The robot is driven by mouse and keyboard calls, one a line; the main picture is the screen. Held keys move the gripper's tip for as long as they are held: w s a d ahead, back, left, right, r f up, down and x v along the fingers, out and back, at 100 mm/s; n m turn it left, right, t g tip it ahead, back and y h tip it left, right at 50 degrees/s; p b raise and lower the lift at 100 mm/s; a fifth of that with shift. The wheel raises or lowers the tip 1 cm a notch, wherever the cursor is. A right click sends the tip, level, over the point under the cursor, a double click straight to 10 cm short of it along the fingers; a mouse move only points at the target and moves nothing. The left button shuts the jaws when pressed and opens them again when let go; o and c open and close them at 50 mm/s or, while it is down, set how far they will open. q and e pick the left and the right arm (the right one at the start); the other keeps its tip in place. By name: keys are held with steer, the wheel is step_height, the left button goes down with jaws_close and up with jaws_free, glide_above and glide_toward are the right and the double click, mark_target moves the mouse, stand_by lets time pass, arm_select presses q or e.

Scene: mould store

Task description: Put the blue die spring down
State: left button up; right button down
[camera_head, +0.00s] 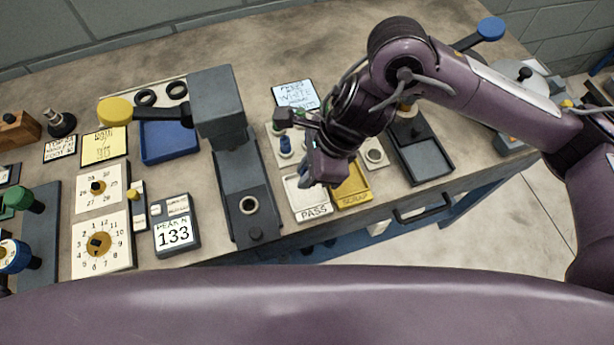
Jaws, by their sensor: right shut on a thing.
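My right gripper (312,172) reaches in from the right and points down over the PASS tray (311,212). It is shut on the blue die spring (304,183), of which only a small blue-grey part shows at the fingertips. The fingers and wrist hide the rest. I cannot tell whether the spring touches the pale tray below it. A yellow SCRAP tray (353,193) lies just right of the PASS tray. Another small blue piece (286,147) stands on a pale board (279,161) behind the gripper. My left gripper is not in view.
A grey press with a yellow-knobbed lever (217,95) stands left of the trays. A dark fixture (422,158) stands right of the trays. The bench's front edge is close to the trays.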

steer(key=shift+f, duration=1.65)
steer(key=c, duration=1.8)
jaws_free()
steer(key=shift+f+b, duration=0.15)
steer(key=shift+b, duration=0.15)
steer(key=o, duration=0.5)
steer(key=shift+r, duration=0.2)
steer(key=v, duration=1.2)
